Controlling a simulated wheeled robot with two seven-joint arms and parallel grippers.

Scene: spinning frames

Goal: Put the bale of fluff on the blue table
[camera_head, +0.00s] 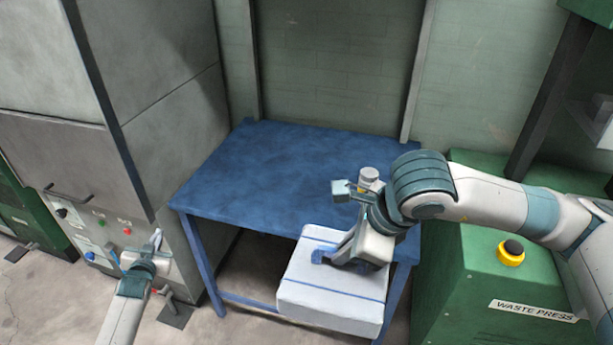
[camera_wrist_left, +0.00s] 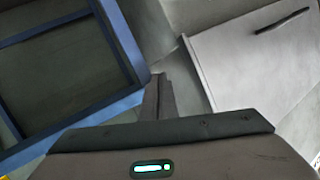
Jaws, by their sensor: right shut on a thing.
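The bale of fluff (camera_head: 330,303) is a white block with blue straps, in front of the blue table's near right edge in the head view. My right gripper (camera_head: 332,258) is shut on its top. The bale overlaps the table edge in the picture, and its underside is hidden. My left gripper (camera_head: 157,240) is away to the left, by the grey machine, and holds nothing. In the left wrist view its fingers (camera_wrist_left: 158,97) look closed together, with blue table frame bars (camera_wrist_left: 120,45) to the left.
A grey machine (camera_head: 165,130) with buttons stands close to the table's left. A green waste press (camera_head: 500,300) with a yellow-and-black button (camera_head: 511,252) stands at the right. A small grey cylinder with a yellow band (camera_head: 368,178) shows beside my right wrist; its support is hidden.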

